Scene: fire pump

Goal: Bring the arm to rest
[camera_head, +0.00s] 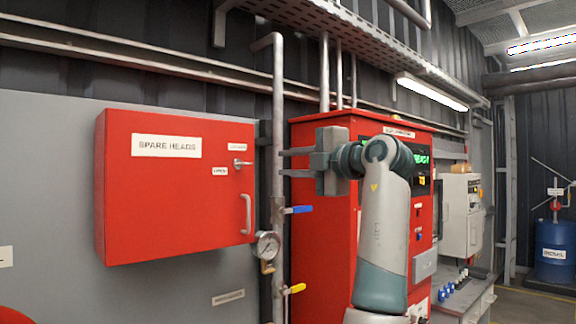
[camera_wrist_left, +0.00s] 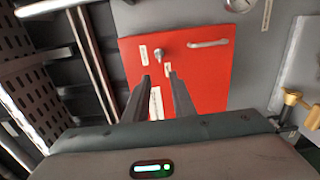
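My left gripper (camera_head: 283,162) is raised in front of the tall red control cabinet (camera_head: 320,235), its fingers pointing left. The two fingers are apart with nothing between them, and the left wrist view also shows them apart (camera_wrist_left: 159,77). The arm rises from the bottom of the head view and hides part of the control cabinet and its green display (camera_head: 421,158). The red spare heads box (camera_head: 170,205) is on the wall to the left, its door shut. The box (camera_wrist_left: 215,80) also shows beyond the fingers in the left wrist view. My right gripper is not in view.
A vertical pipe (camera_head: 278,110) with a pressure gauge (camera_head: 267,245), a blue lever (camera_head: 299,209) and a yellow lever (camera_head: 295,288) runs between box and cabinet, close to the fingertips. The box has a knob (camera_head: 241,162) and a handle (camera_head: 246,213). A blue drum (camera_head: 555,240) stands far right.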

